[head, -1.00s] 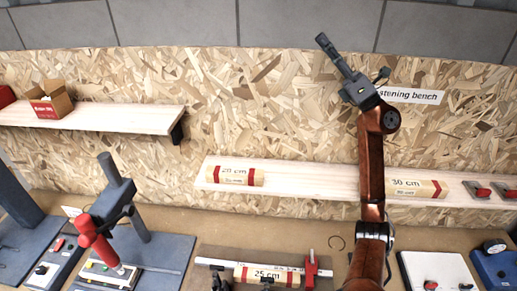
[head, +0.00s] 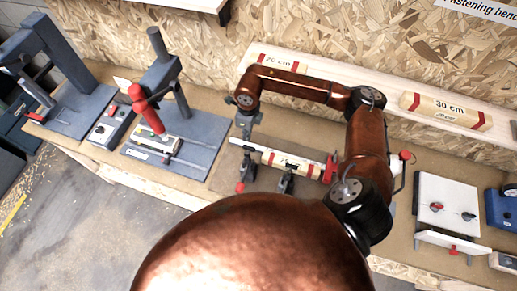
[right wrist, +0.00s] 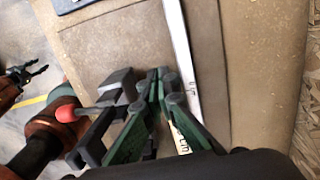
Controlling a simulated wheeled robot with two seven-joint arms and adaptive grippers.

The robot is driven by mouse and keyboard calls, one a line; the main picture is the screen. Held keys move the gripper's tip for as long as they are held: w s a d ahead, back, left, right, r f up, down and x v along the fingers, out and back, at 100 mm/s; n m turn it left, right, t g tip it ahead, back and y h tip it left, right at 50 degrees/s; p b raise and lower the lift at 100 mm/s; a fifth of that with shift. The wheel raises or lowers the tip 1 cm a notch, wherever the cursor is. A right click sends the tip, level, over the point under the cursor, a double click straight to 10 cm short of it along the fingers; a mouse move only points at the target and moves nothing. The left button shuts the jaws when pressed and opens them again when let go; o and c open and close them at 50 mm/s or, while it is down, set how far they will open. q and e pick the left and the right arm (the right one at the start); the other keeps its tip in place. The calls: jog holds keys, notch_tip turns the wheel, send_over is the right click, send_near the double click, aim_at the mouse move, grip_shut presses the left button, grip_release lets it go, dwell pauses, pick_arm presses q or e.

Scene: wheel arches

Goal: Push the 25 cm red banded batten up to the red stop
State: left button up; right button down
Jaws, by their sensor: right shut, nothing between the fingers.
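The 25 cm batten (head: 290,163), pale with red bands, lies in the fixture on the bench in the head view. The red stop (head: 331,167) stands by its right end; I cannot tell whether they touch. My right gripper (head: 246,128) points down by the batten's left end, shut and empty. In the right wrist view its green fingers (right wrist: 158,88) are together beside a grey clamp with a red tip (right wrist: 66,114). Part of the batten (right wrist: 184,132) shows behind them, mostly hidden. My left gripper (right wrist: 28,73) is far off at the left edge there, its fingers apart.
A ruled metal rail (right wrist: 185,60) runs along the fixture. Clamps (head: 285,180) stand at the batten's front. A 20 cm batten (head: 278,63) and a 30 cm batten (head: 445,110) lie on the shelf behind. A red-handled press (head: 147,108) stands to the left.

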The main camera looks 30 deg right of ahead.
jog(key=shift+h, duration=0.4)
jog(key=f, duration=0.3)
jog(key=f+p, duration=0.1)
jog(key=f, duration=0.3)
jog(key=s+f+p, duration=0.1)
jog(key=f, duration=0.2)
jog(key=shift+d+f, duration=0.4)
jog(key=shift+s+d+f+p, duration=0.1)
jog(key=shift+s+d+p, duration=1)
jog(key=shift+s, duration=0.15)
jog(key=shift+s+d+f, duration=0.1)
jog(key=shift+s+d, duration=0.15)
jog(key=shift+s, duration=0.05)
